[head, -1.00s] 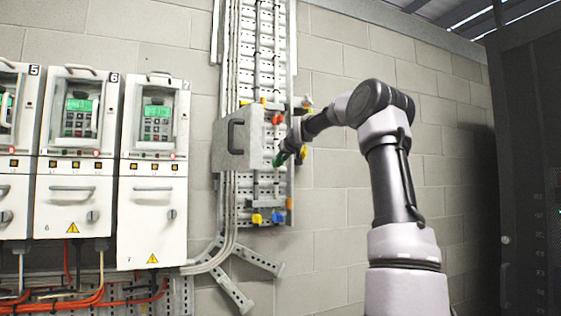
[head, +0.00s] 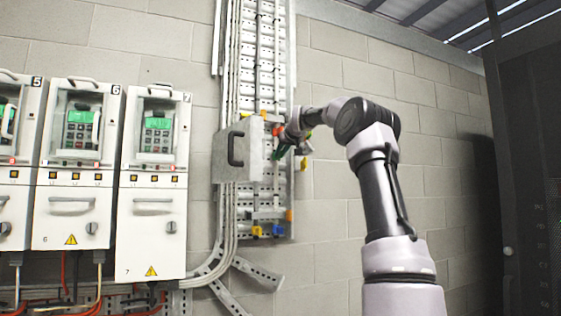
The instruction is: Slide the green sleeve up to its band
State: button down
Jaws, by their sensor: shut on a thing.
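The green sleeve (head: 277,154) shows as a small green patch beside the right edge of a grey box on the wall rack. My gripper (head: 282,147) is at the sleeve, shut on it. The fingers are small and partly hidden by my wrist. A red piece (head: 277,131) shows just above the sleeve. I cannot make out which mark is the sleeve's band.
The grey box (head: 226,168) with a dark handle stands out left of my gripper. A yellow piece (head: 303,163) is close on the right. Drive cabinets (head: 152,225) line the left.

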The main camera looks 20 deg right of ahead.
jog(key=shift+r, duration=0.35)
jog(key=c, duration=0.8)
grip_release()
jog(key=shift+f, duration=0.1)
jog(key=v, duration=1)
jog(key=shift+s, duration=0.4)
jog(key=shift+s+d, duration=0.1)
